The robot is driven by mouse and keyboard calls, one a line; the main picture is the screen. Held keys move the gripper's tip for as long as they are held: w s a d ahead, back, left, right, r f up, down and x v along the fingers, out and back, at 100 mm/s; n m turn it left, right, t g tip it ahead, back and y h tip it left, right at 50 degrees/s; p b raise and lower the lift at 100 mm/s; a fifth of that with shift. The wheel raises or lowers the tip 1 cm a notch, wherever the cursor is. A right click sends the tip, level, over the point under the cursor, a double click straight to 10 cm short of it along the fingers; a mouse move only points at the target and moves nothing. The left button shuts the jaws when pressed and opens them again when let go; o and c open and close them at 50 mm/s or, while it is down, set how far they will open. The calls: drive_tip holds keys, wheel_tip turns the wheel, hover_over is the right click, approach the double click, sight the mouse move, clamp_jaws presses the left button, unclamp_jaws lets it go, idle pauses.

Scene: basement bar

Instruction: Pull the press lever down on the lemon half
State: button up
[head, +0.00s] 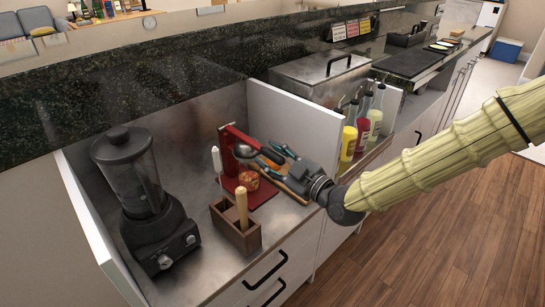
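The red press (229,146) stands upright on its red base (262,194) on the steel counter. A silver rounded press head (245,151) sticks out from its post, and a dark bar, seemingly the lever, runs from it toward my gripper. My gripper (268,156) reaches in from the right. Its teal-edged fingers look spread, one above and one below the bar; I cannot tell whether they touch it. A small orange-red container (248,181) sits under the head. I cannot make out the lemon half; it may be hidden there.
A black blender (135,180) stands at left. A wooden box (236,236) with a wooden stick and a white-handled tool is in front of the press. A white divider (290,118) rises behind; bottles (362,130) stand to the right.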

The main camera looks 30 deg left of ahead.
drive_tip(key=shift+d, duration=0.15)
drive_tip(key=v, duration=1.1)
drive_tip(key=shift+d, duration=0.4)
drive_tip(key=shift+s, duration=0.15)
